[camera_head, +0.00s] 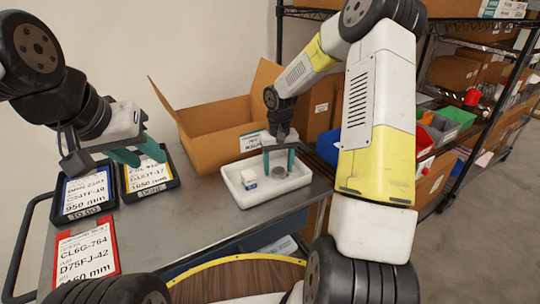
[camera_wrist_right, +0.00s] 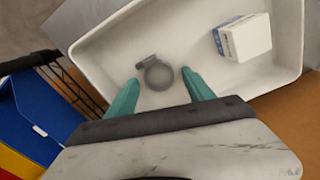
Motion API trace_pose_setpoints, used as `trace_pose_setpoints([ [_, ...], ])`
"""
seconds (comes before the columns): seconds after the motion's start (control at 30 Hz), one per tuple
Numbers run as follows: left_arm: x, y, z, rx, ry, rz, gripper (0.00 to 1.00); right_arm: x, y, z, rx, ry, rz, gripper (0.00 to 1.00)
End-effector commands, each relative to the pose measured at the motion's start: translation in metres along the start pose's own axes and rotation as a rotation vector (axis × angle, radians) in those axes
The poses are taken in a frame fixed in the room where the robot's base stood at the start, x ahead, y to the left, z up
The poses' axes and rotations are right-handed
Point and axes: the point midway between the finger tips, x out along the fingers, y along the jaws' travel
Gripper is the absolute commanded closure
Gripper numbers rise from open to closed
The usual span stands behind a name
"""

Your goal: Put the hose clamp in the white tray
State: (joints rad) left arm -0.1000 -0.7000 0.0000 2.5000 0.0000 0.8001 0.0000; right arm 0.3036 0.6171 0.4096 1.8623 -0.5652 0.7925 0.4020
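The hose clamp (camera_wrist_right: 157,74) is a grey metal ring with a screw housing. In the right wrist view it shows between the two green fingertips of my right gripper (camera_wrist_right: 160,90), over the floor of the white tray. The fingers are apart and do not appear to touch it. In the head view the clamp (camera_head: 279,171) is small, inside the white tray (camera_head: 238,199). My right gripper (camera_head: 279,166) is above it. My left gripper (camera_head: 143,158) is at the left, over the label boards, its fingers seen from the side.
A small white and blue box (camera_head: 249,180) lies in the tray, left of the clamp. An open cardboard box (camera_head: 215,130) stands behind the tray. Black-framed label boards (camera_head: 88,190) and a red-framed card (camera_head: 86,250) lie on the grey table. Blue bins (camera_head: 328,147) are at the right.

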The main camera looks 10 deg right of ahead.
Motion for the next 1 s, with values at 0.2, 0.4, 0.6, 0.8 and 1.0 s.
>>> trace_pose_setpoints([
  [0.2, 0.000, 0.000, 0.000, 0.000, 0.000, 0.000, 0.64, -0.005, 0.001, 0.000, 0.001, 0.002, 0.001, 0.39],
  [0.4, 0.000, 0.000, 0.000, 0.000, 0.000, 0.000, 0.64, -0.036, 0.000, -0.001, 0.001, 0.005, 0.001, 0.39],
  [0.6, 0.000, 0.000, 0.000, 0.000, 0.000, 0.000, 0.64, -0.081, 0.000, -0.001, 0.001, 0.005, 0.001, 0.39],
  [0.8, 0.000, 0.000, 0.000, 0.000, 0.000, 0.000, 0.64, -0.112, 0.001, -0.001, 0.001, 0.003, 0.001, 0.39],
  [1.0, 0.000, 0.000, 0.000, 0.000, 0.000, 0.000, 0.64, -0.132, -0.001, 0.005, -0.004, 0.014, 0.007, 0.39],
])
